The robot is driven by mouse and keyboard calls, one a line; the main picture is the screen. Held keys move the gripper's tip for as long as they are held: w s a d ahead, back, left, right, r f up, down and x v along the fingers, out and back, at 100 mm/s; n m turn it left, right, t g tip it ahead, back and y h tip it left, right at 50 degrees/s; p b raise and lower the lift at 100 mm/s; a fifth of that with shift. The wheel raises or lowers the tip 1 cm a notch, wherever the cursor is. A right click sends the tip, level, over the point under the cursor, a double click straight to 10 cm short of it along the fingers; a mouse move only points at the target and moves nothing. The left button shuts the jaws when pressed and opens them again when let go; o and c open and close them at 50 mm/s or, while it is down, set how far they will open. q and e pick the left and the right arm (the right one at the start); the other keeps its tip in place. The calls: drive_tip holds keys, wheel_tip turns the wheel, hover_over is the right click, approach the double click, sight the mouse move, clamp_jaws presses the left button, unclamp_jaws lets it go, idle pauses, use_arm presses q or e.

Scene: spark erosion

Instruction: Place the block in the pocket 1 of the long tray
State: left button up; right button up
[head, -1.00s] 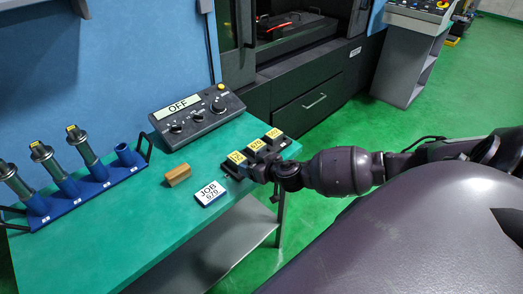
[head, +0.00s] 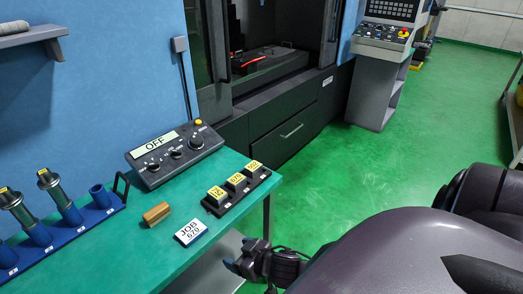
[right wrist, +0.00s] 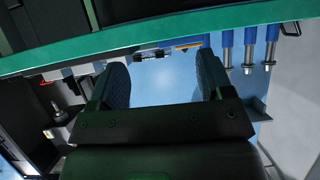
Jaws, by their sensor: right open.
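A black tray (head: 210,207) lies on the green bench near its right end. The pocket numbers are too small to read. A plain tan block (head: 156,214) lies on the bench left of the tray. My right gripper (head: 233,265) is off the bench's front edge, apart from the tray. In the right wrist view its fingers (right wrist: 162,75) are spread with nothing between them. My left gripper is out of view.
A JOB card (head: 190,231) lies in front of the tan block. A control box reading OFF (head: 172,153) stands behind. A blue rack (head: 84,222) with metal cylinders stands on the left.

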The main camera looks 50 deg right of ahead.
drive_tip(key=s+a+f+h, duration=0.1)
drive_tip(key=s+f, duration=0.1)
drive_tip(key=s, duration=0.7)
drive_tip(key=shift+s+f+h, duration=0.25)
drive_tip(key=shift+s+h, duration=0.05)
drive_tip(key=shift+h, duration=0.1)
drive_tip(key=shift+w+a+f+b, duration=0.1)
drive_tip(key=shift+w+f+b, duration=0.1)
drive_tip(key=shift+b, duration=0.2)
drive_tip(key=shift+s+m, duration=0.1)
drive_tip(key=shift+m, duration=0.2)
